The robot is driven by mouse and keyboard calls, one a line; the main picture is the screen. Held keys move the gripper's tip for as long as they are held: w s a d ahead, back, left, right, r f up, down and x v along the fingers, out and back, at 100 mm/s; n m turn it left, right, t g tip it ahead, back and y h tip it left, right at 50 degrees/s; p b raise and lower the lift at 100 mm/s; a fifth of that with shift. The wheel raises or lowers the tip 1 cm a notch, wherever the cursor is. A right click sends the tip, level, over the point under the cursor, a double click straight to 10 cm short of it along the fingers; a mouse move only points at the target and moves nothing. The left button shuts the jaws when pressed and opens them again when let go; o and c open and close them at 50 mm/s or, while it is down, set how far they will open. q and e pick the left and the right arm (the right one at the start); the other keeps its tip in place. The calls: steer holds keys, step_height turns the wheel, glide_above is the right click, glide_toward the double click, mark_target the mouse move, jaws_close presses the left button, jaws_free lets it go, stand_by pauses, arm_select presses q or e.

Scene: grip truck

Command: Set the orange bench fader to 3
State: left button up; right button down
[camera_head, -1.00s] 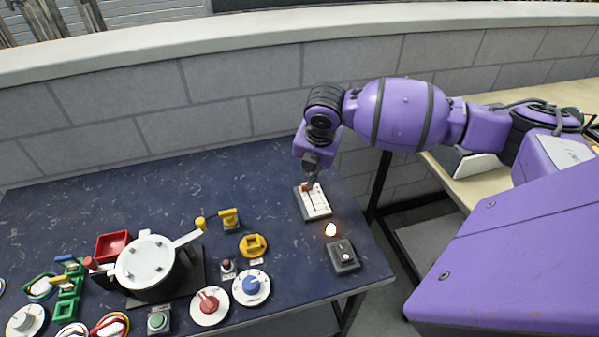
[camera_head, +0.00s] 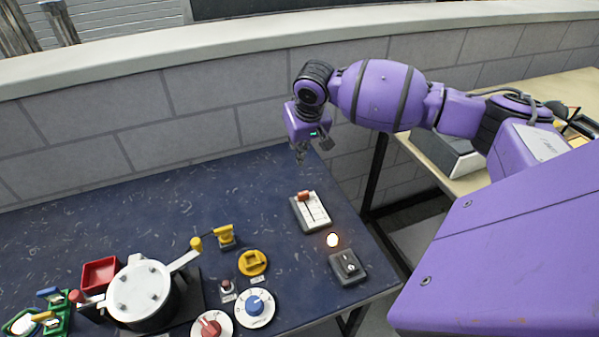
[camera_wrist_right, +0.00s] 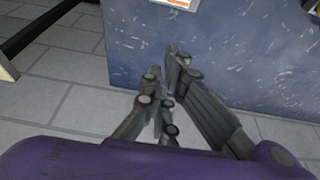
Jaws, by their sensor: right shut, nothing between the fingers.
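The fader box (camera_head: 313,212) lies near the right end of the blue bench, a dark case with a white scale face. Its orange slider knob (camera_head: 304,196) sits at the far left part of the face. The scale marks are too small to read. My right gripper (camera_head: 300,158) is shut and empty, in the air beyond the box and apart from the knob. In the right wrist view the gripper fingers (camera_wrist_right: 168,88) hang close together near the bench edge, and a corner of an orange and white item shows at the top. My left gripper is out of view.
A small dark switch box (camera_head: 348,267) and a glowing lamp (camera_head: 332,240) stand in front of the fader. A white pot (camera_head: 142,292), a yellow valve (camera_head: 253,262), a blue dial (camera_head: 255,307) and a red dial (camera_head: 211,327) are to the left. A block wall runs behind.

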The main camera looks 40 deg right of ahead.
mark_target(303, 196)
steer(key=b+x, duration=0.1)
steer(key=x, duration=0.9)
steer(key=shift+a+f, duration=0.1)
steer(key=shift+f, duration=0.05)
steer(key=s, duration=0.1)
steer(key=s+p, duration=0.1)
steer(key=s+r, duration=0.1)
steer(key=shift+s+a, duration=0.15)
steer(key=shift+a, duration=0.25)
steer(key=shift+s+f, duration=0.15)
steer(key=shift+s, duration=0.05)
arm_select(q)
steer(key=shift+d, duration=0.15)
arm_select(e)
steer(key=shift+f, duration=0.1)
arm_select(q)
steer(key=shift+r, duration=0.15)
arm_select(e)
steer(key=shift+s, duration=0.1)
